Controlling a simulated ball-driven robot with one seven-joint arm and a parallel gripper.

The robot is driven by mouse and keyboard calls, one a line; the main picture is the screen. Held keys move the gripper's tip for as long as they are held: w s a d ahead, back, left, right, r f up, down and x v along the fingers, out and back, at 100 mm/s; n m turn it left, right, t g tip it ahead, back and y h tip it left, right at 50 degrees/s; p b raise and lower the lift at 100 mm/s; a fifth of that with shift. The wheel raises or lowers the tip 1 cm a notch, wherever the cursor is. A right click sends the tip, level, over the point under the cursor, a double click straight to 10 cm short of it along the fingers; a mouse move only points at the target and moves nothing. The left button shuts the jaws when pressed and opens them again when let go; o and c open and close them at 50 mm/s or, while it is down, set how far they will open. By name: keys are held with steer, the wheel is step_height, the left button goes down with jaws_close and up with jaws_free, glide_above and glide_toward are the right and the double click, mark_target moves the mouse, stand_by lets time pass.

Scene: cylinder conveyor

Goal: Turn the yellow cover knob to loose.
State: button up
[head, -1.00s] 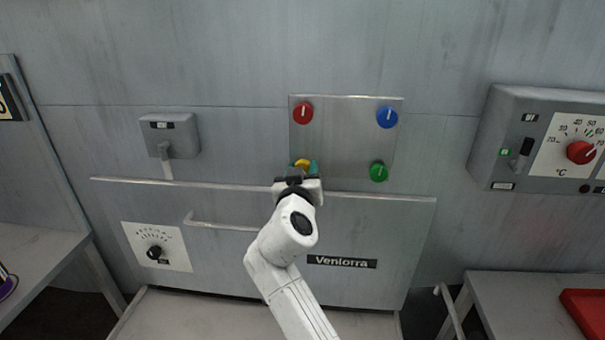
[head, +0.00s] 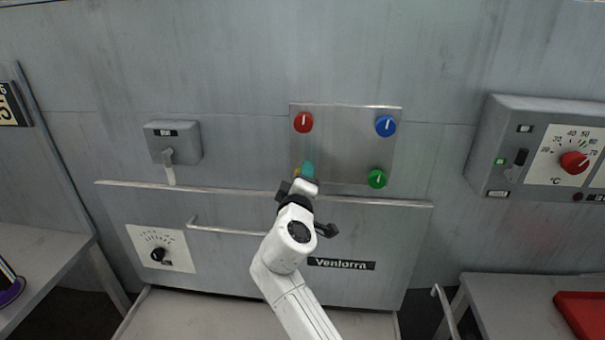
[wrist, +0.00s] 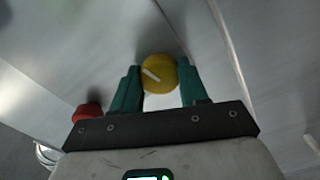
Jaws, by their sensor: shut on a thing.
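The yellow cover knob (wrist: 159,74) sits at the lower left corner of a bare metal cover plate (head: 345,145). In the wrist view it lies between the two teal fingers of my gripper (wrist: 158,68), which is shut on it. A white pointer line runs slantwise across its face. Whether the knob is loose cannot be read.
The plate's other corners hold a red knob (head: 303,122), a blue knob (head: 386,126) and a green knob (head: 377,178). A ledge (head: 380,203) runs just below the plate. A lever box (head: 172,140) is to the left, a temperature panel (head: 545,150) to the right.

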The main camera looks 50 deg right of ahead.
steer(key=shift+f+n+p, duration=0.1)
steer(key=shift+n+p, duration=3.75)
steer(key=shift+n, duration=2.85)
steer(key=shift+f, duration=0.1)
steer(key=o, duration=1.1)
steer(key=shift+c, duration=0.2)
steer(key=shift+a, duration=0.1)
steer(key=b+v, duration=0.2)
steer(key=v, duration=0.8)
steer(key=shift+s+a, duration=0.25)
